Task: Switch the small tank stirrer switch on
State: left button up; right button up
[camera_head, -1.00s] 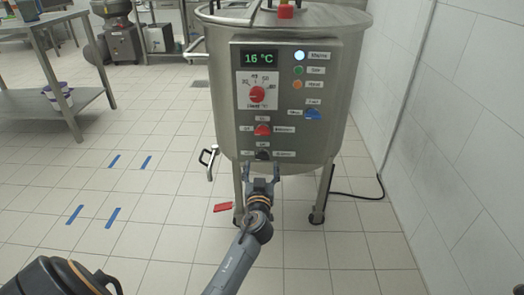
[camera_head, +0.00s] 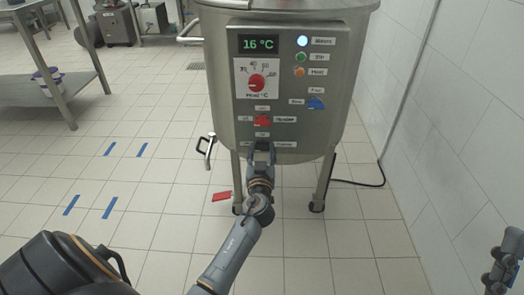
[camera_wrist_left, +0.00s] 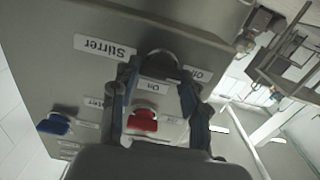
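The small tank (camera_head: 219,75) is a round steel vessel on legs with a control panel (camera_head: 285,95) on its front. The stirrer switch is a black rotary knob (camera_wrist_left: 161,60) beside a label reading "Stirrer", upside down in the left wrist view. My left gripper (camera_head: 261,147) is at the panel's lower edge and hides most of this knob in the head view. In the left wrist view my left gripper (camera_wrist_left: 159,75) has its fingers apart, one on each side of the knob; contact is unclear. My right gripper (camera_head: 503,265) shows partly at the right edge, away from the tank.
Above the stirrer switch sit the red heater switch (camera_head: 263,121), a blue knob (camera_head: 316,103) and a red temperature dial (camera_head: 257,83). The white lamp (camera_head: 302,41) is bright. A white wall (camera_head: 450,120) stands right; a steel table (camera_head: 35,95) stands left. The floor between is mostly clear.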

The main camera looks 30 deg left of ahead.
pick_arm(q)
jog(key=shift+c, duration=1.1)
